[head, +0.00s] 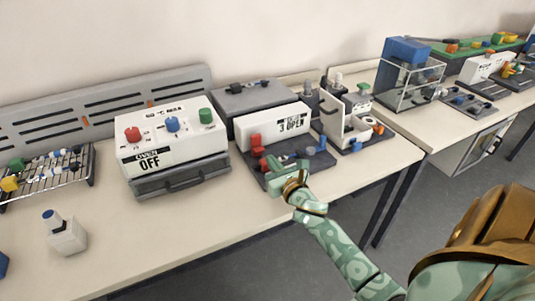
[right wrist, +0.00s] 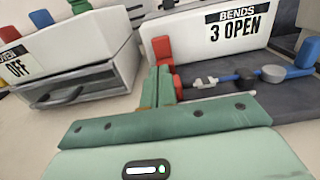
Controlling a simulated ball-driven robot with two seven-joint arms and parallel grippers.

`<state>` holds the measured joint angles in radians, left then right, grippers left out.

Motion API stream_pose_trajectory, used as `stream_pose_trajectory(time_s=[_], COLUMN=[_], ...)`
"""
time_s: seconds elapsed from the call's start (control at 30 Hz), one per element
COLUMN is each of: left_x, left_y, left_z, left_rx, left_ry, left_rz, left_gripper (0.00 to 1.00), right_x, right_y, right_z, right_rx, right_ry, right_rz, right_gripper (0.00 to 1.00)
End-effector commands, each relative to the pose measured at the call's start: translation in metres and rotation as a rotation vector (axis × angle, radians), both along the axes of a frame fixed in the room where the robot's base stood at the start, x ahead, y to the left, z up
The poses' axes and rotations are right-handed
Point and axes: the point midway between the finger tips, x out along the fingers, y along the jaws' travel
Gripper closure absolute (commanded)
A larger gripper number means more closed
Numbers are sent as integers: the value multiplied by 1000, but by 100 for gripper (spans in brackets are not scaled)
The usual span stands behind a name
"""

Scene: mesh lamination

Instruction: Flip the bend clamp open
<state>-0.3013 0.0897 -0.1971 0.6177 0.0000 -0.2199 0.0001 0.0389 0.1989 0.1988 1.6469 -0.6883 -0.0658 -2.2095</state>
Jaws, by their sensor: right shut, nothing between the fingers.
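The bend fixture is a dark base (right wrist: 285,98) with a white panel (head: 272,124) reading "BENDS 3 OPEN", which also shows in the right wrist view (right wrist: 190,47). A red upright clamp piece (head: 256,142) stands at its left end; it also shows in the right wrist view (right wrist: 161,50). A blue upright piece (right wrist: 306,53) stands at the right end, beside a thin rod with small fittings (right wrist: 240,75). My right gripper (head: 273,163) is shut and empty over the fixture's front. Its fingertips (right wrist: 162,80) appear just in front of the red piece; contact is unclear. My left gripper is not in view.
A white oven box (head: 172,140) reading "OFF" stands left of the fixture. A white bottle (head: 66,236) and a wire rack (head: 48,172) are farther left. Another fixture (head: 352,115) stands close on the right.

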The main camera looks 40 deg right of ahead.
Motion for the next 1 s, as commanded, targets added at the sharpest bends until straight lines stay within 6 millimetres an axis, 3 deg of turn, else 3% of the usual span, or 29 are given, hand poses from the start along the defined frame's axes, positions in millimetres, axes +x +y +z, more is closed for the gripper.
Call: stream_pose_trajectory(time_s=[0.13,0.33,1.0], left_x=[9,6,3], left_y=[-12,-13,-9], left_z=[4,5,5], left_rx=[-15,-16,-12], left_ry=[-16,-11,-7], left_rz=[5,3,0], left_gripper=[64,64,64], right_x=[-26,-46,-49], right_y=[6,11,12], right_z=[1,0,0], right_rx=[2,2,1], right_ry=[0,1,0], right_rz=[0,1,1], right_gripper=[100,100,100])
